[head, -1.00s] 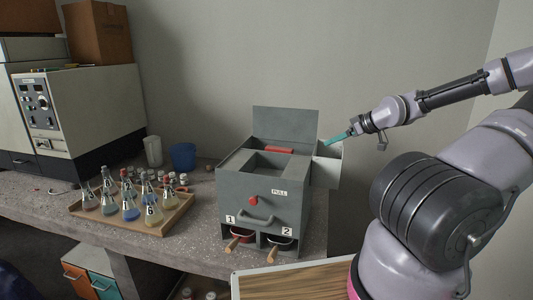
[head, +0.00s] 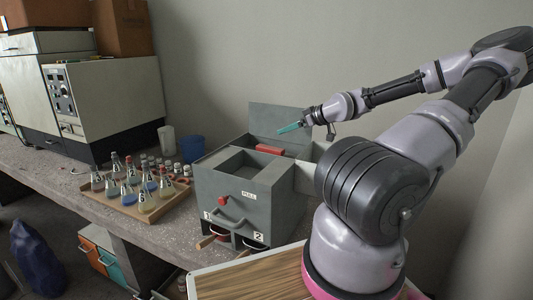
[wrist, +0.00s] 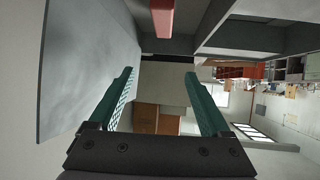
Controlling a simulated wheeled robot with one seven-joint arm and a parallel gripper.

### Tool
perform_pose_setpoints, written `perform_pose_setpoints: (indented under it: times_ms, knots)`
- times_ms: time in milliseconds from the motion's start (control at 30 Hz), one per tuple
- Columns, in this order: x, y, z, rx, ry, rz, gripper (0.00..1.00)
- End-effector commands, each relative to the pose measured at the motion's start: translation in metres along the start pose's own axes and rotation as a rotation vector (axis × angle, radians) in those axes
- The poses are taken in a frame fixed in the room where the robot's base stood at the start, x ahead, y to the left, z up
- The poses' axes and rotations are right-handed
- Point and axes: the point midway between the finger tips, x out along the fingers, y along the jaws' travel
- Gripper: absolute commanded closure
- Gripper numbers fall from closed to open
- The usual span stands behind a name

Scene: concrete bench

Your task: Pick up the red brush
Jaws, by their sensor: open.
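A red, bar-shaped object (head: 269,150), which seems to be the red brush, lies in the open top of the grey box (head: 247,212), near the raised lid. Its end also shows at the top of the wrist view (wrist: 162,18); bristles cannot be made out. My gripper (head: 280,130) has teal fingers and is above the box's back right part, a little above the red object and apart from it. In the wrist view my gripper (wrist: 160,74) has its fingers wide apart with nothing between them.
The raised lid (head: 278,121) stands behind the opening, and a side compartment (head: 307,178) juts out right. A wooden tray (head: 128,209) of flasks stands left, near a blue cup (head: 192,149). Two wooden handles stick out below the box front.

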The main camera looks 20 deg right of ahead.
Motion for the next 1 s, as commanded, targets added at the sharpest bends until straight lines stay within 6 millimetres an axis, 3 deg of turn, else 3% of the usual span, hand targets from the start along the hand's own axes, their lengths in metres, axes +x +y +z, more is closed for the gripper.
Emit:
perform_pose_setpoints:
  times_ms: [267, 633, 1000]
  knots:
    - [0.029, -0.001, 0.052, 0.001, -0.003, -0.003, 0.19]
    - [0.055, -0.001, 0.050, -0.002, -0.001, -0.002, 0.19]
    - [0.101, -0.001, 0.050, 0.000, -0.001, -0.002, 0.19]
